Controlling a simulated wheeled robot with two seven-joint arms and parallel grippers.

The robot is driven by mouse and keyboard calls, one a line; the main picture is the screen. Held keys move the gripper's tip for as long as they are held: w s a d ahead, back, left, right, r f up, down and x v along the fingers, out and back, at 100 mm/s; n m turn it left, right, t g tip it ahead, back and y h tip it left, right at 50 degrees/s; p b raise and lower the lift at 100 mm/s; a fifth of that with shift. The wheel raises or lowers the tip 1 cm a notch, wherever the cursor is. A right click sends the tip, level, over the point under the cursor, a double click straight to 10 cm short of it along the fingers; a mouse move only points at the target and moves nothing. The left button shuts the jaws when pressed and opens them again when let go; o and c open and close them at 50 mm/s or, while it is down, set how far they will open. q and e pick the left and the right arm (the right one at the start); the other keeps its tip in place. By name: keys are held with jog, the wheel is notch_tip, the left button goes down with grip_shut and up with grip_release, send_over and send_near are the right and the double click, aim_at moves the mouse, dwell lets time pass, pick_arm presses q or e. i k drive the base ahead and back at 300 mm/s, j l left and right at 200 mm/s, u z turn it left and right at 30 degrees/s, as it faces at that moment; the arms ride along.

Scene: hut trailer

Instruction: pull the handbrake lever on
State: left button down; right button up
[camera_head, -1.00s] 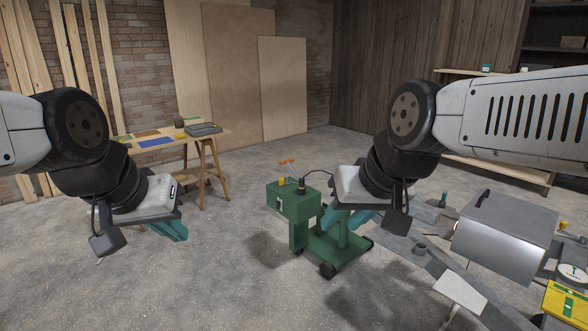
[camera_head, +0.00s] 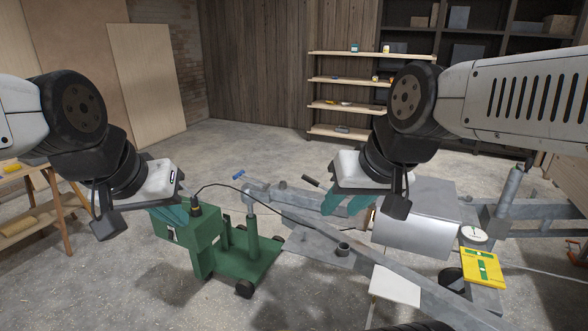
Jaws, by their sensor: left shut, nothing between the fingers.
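A lever with a black grip (camera_head: 311,181), which looks like the handbrake lever, lies low and tilted over the grey trailer drawbar (camera_head: 290,202). Its lower end is hidden behind my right gripper. My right gripper (camera_head: 346,205) has teal fingers and hangs in front of the drawbar, just right of the black grip in the picture. I cannot tell whether its fingers are apart, or whether they touch anything. My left gripper (camera_head: 172,214) is shut and empty, and shows in front of the green wheeled cart, left of the lever.
The green cart (camera_head: 190,235) stands beside the drawbar's front end, with a black cable (camera_head: 235,187) running across to it. Open floor lies at front left.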

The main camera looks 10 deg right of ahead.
aim_at(304, 178)
jog(key=i+l+u, duration=0.1)
jog(key=i, duration=0.35)
jog(key=i+l, duration=0.3)
jog(key=i, duration=0.15)
jog(key=i+l+u, duration=0.5)
jog(key=i+l, duration=0.1)
jog(key=i, duration=0.05)
